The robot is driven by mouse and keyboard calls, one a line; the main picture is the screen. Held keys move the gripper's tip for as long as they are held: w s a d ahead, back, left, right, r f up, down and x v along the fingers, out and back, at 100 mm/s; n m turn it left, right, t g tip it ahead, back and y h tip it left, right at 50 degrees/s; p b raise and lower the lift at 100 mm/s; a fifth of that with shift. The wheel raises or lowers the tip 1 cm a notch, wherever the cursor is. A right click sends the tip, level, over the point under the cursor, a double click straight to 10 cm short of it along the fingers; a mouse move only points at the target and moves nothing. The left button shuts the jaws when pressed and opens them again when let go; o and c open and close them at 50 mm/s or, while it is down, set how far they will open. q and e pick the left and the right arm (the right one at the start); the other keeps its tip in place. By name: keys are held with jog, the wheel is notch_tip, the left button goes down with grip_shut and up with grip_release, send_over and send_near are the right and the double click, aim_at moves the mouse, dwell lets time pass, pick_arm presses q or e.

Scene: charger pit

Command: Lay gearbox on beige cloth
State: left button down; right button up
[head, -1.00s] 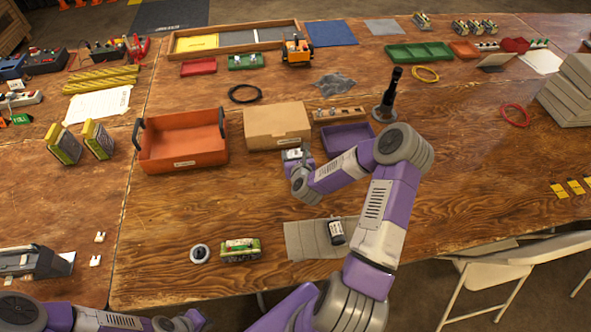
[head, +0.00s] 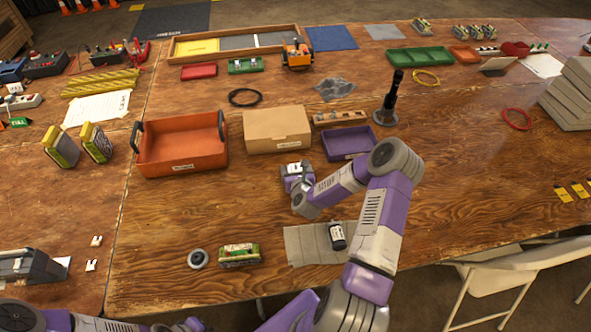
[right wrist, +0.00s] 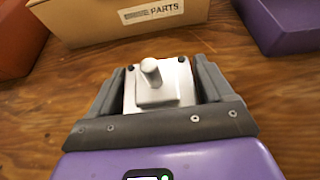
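A silver-grey gearbox with a short round shaft stub (right wrist: 150,85) sits between the two dark fingers of my right gripper (right wrist: 160,90) in the right wrist view. The fingers press on its sides. In the head view my right gripper (head: 297,180) holds the gearbox (head: 293,167) in front of the cardboard box. The beige cloth (head: 303,247), greyish in this light, lies flat near the front edge. A black cylinder with a white label (head: 337,236) lies on its right part. My left gripper (head: 188,325) shows only partly at the bottom edge; its fingers are unclear.
The cardboard parts box (head: 277,130), an orange tote (head: 180,145) and a purple tray (head: 349,142) stand behind my right gripper. A green-and-silver block (head: 239,255) and a grey ring (head: 198,258) lie left of the cloth. Bare wood lies between gripper and cloth.

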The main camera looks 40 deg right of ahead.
jog(key=shift+o, duration=0.9)
jog(key=shift+r, duration=0.15)
